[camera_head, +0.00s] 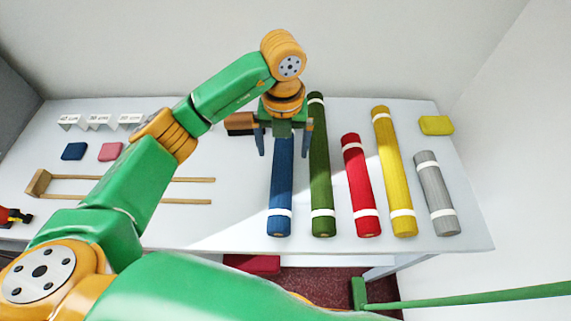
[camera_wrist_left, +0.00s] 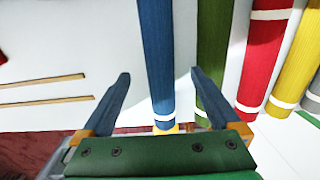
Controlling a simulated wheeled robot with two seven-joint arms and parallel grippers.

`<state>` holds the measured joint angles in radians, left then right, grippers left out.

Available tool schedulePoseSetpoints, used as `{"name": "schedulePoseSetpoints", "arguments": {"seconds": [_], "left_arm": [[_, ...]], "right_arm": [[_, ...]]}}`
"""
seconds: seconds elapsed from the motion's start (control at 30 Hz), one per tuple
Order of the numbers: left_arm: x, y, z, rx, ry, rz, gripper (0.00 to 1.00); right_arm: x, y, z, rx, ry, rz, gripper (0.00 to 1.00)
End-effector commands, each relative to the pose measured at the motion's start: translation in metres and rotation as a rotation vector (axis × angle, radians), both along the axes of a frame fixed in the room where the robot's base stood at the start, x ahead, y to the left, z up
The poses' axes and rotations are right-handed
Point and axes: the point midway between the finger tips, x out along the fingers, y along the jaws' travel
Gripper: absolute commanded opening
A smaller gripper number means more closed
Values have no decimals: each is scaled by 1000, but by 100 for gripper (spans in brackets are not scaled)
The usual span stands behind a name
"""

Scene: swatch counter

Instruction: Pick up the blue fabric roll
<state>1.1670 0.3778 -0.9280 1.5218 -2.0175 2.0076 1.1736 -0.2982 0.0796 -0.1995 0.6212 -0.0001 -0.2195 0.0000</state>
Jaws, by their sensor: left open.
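The blue fabric roll (camera_head: 281,185) lies on the white counter, leftmost in a row of rolls, with a white band near its front end. My left gripper (camera_head: 285,146) is open above the roll's far part, and its arm hides that end. In the left wrist view, the blue roll (camera_wrist_left: 157,60) runs between the two fingers of the left gripper (camera_wrist_left: 160,80), with a gap on the left. The right finger is near the green roll. Contact with the blue roll cannot be made out. My right gripper is not in view.
A green roll (camera_head: 320,175) lies close beside the blue one, then a red roll (camera_head: 361,185), a yellow roll (camera_head: 394,170) and a grey roll (camera_head: 436,195). A wooden frame (camera_head: 80,198) lies at left.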

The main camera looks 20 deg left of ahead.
Motion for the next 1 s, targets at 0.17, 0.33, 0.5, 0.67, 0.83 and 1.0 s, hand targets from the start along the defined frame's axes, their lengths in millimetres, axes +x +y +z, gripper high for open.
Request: {"name": "schedulePoseSetpoints", "arguments": {"seconds": [0.17, 0.33, 0.5, 0.67, 0.83, 1.0], "left_arm": [[-5, 2, -27, -3, 9, -4, 97], [-4, 2, -56, -6, 4, -6, 97], [-4, 2, -60, -8, 1, -7, 97], [-4, 1, -60, -8, 1, -8, 67], [-4, 1, -60, -8, 1, -8, 21], [-3, 1, -59, -9, 1, -9, 0]], "right_arm": [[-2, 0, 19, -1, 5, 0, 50], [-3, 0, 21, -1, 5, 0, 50], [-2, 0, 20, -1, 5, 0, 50], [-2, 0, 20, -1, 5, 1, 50], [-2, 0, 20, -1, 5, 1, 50], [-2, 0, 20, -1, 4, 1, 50]]}}
